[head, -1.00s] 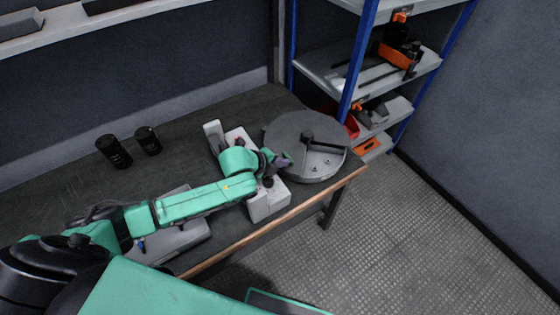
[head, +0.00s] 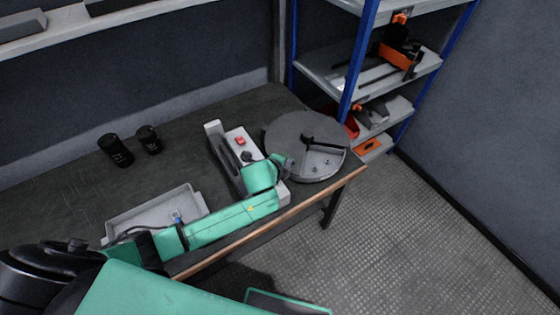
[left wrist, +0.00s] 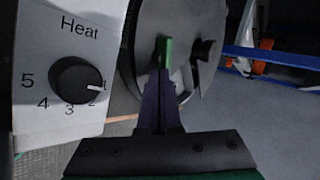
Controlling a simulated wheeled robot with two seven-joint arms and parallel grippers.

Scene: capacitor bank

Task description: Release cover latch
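A round grey drum (head: 290,130) stands at the right end of the bench, with a black bar (head: 325,144) and small round fittings (head: 316,170) on its top. No part is marked as the latch, so I cannot tell which one it is. My left gripper (head: 286,163) is at the drum's left edge, partly hidden by its own wrist in the head view. In the left wrist view the dark purple fingers (left wrist: 162,84) lie close together, with a green tip (left wrist: 166,52) in front of the drum (left wrist: 145,45). I cannot tell whether they touch it. My right gripper is out of view.
A light grey control box (head: 235,140) with a red button (head: 240,141) and a Heat knob (left wrist: 76,80) stands beside the drum. A grey tray (head: 150,208) lies near my left arm. Two black cylinders (head: 115,150) stand at the left. A blue-posted shelf (head: 350,70) rises behind.

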